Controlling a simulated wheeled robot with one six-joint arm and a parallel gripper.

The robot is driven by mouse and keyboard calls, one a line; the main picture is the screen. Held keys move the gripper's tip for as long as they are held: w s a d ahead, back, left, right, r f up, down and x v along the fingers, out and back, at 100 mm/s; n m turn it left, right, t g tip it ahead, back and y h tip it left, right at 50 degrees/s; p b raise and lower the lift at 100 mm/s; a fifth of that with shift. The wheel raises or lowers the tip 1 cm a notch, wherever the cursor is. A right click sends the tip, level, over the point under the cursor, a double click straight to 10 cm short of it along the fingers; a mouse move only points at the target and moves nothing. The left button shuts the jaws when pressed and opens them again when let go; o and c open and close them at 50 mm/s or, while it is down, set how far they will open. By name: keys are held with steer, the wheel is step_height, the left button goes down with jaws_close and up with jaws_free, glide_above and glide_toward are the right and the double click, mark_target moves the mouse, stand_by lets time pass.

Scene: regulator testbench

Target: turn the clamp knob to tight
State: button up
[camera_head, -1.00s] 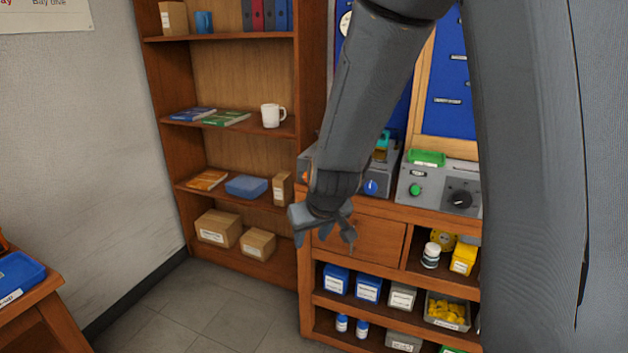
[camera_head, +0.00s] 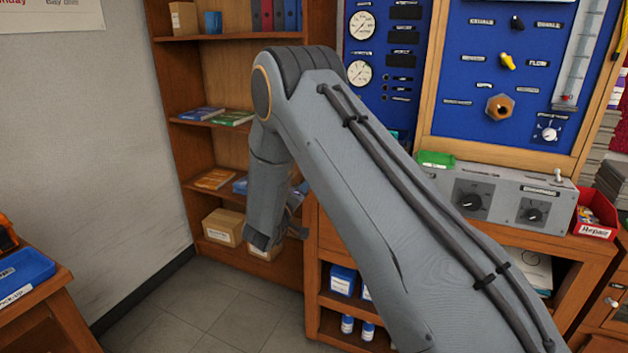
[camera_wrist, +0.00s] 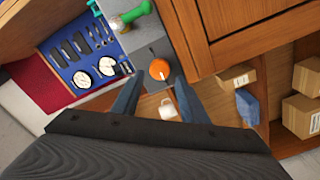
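In the wrist view an orange round knob (camera_wrist: 159,69) sits on a grey block beside the wooden bench. I take it to be the clamp knob; no label on it can be read. My gripper (camera_wrist: 157,86) is open and empty, its two fingers apart. In that view the knob lies just beyond the fingertips, roughly centred between them; the distance is hard to tell, and no contact shows. In the head view my arm hides the knob and most of my gripper, low in front of the shelves.
The blue gauge panel (camera_head: 386,75) stands behind the bench. A grey box with two black dials (camera_head: 471,200) and a red bin (camera_head: 597,213) are at right. A green object (camera_wrist: 130,17) lies near the knob. Brown boxes (camera_head: 222,228) stand on the lower shelf.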

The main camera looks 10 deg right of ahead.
steer(key=p+x, duration=0.1)
steer(key=x, duration=0.5)
steer(key=shift+s, duration=0.1)
steer(key=shift+c, duration=0.2)
steer(key=c, duration=0.7)
